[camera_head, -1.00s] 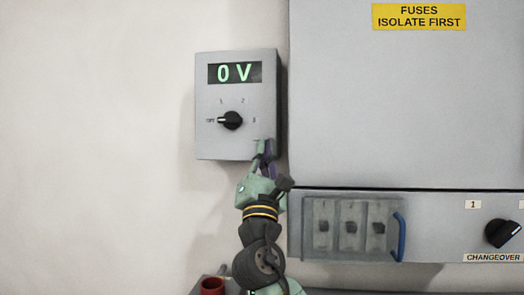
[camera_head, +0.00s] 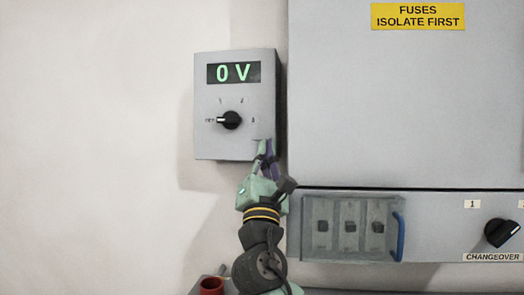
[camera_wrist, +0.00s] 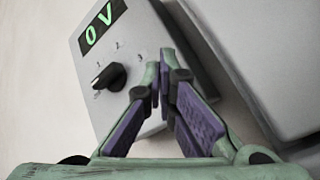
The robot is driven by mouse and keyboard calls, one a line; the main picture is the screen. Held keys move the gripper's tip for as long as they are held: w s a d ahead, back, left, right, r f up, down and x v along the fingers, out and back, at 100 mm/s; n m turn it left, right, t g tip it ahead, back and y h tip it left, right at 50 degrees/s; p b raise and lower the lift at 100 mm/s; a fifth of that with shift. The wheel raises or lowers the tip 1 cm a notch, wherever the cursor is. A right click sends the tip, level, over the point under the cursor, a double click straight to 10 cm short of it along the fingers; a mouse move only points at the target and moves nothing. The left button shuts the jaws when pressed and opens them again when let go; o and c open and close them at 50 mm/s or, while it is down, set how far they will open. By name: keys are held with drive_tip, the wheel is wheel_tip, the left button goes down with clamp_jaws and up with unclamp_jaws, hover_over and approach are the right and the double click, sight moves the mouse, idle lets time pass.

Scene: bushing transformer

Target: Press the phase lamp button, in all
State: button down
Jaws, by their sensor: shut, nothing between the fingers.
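A grey meter box (camera_head: 236,145) on the wall has a lit display (camera_head: 234,73) reading 0 V and a black rotary knob (camera_head: 231,120) pointing left to OFF. The box (camera_wrist: 120,60), display (camera_wrist: 101,22) and knob (camera_wrist: 110,78) also show tilted in the wrist view. My gripper (camera_head: 265,143) is shut and empty, its tips at the box's lower right corner; whether they touch it I cannot tell. In the wrist view my gripper (camera_wrist: 161,78) has its tips together over the right part of the box. No lamp button is visible; the fingers hide part of that corner.
A large grey cabinet (camera_head: 375,110) with a yellow fuse label (camera_head: 418,16) stands close to the right. Below are a panel of three switches (camera_head: 350,228) with a blue handle (camera_head: 399,237) and a changeover knob (camera_head: 502,233). A red cup-like object (camera_head: 212,286) sits low. The left wall is clear.

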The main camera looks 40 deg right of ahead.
drive_tip(key=shift+w+a, duration=0.1)
drive_tip(key=shift+s+a, duration=0.8)
drive_tip(key=shift+a, duration=0.2)
drive_tip(key=shift+s+a, duration=0.8)
drive_tip(key=shift+a, duration=0.15)
